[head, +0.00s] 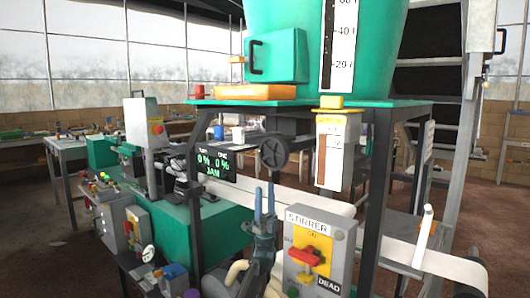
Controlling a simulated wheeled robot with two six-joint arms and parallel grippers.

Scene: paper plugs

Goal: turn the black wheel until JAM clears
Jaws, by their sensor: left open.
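The black wheel (274,152) is a small spoked handwheel under the green machine's frame, near the middle of the head view. A dark display (213,163) to its left shows two 0 % readings and the word JAM in green. My left gripper (264,192) points upward just below the wheel in the picture. Its two blue fingers are apart with nothing between them. A gap shows in the picture between the fingertips and the wheel; the depth between them is hard to tell. My right gripper is not in view.
A grey STIRRER box (312,228) with a red-and-yellow switch and a DEAD label stands right of my left gripper. A white paper strip (400,250) runs behind it to the right. Black frame legs (378,190) flank the wheel. A green bench (170,215) is at left.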

